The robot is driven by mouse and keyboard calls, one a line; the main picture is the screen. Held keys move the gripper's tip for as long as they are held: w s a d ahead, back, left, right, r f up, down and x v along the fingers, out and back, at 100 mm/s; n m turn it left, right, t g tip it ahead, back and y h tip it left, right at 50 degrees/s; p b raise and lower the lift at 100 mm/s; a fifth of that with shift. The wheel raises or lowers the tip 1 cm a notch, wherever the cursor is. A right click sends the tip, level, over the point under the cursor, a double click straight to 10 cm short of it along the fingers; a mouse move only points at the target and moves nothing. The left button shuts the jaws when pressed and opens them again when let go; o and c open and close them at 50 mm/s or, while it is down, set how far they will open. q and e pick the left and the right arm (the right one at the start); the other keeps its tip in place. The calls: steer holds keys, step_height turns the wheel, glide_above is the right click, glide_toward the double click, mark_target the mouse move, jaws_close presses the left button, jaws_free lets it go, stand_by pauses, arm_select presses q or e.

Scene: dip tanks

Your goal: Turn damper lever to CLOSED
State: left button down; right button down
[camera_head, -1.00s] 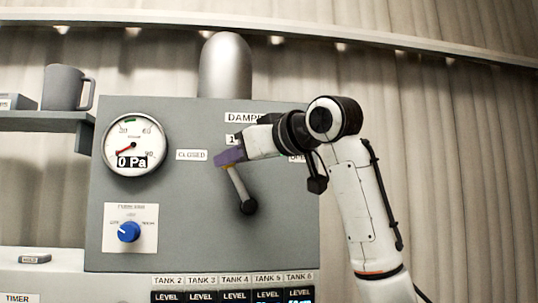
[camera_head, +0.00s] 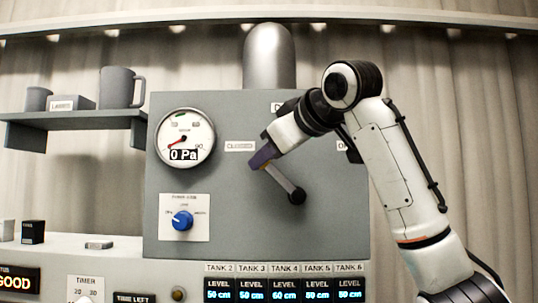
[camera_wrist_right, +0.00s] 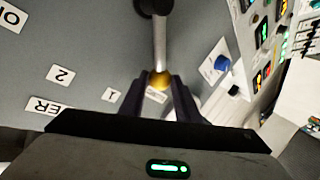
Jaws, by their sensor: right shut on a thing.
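The damper lever (camera_head: 281,179) is a grey rod on the grey panel, with a round black hub at its lower right end. It slants up and left from the hub, its tip a little right of the CLOSED label (camera_head: 240,146). My right gripper (camera_head: 262,158), with dark purple fingers, is shut on the tip. In the right wrist view the fingers (camera_wrist_right: 160,88) close around the brass-coloured tip (camera_wrist_right: 160,78), and the rod (camera_wrist_right: 160,42) runs up to the black hub. The OPEN label is mostly hidden behind my right arm. My left gripper is out of view.
The panel (camera_head: 230,115) also bears a round gauge (camera_head: 186,137) reading 0 Pa and a blue knob (camera_head: 182,221). Tank level displays (camera_head: 285,290) sit below. A shelf (camera_head: 75,119) with a mug (camera_head: 122,88) is at left.

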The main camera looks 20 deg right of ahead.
steer(key=c, duration=1.3)
jaws_free()
steer(key=shift+a, duration=0.1)
steer(key=shift+c, duration=0.2)
steer(key=b+v, duration=0.2)
steer(key=v, duration=0.8)
steer(key=shift+b, duration=0.3)
steer(key=shift+s, duration=0.1)
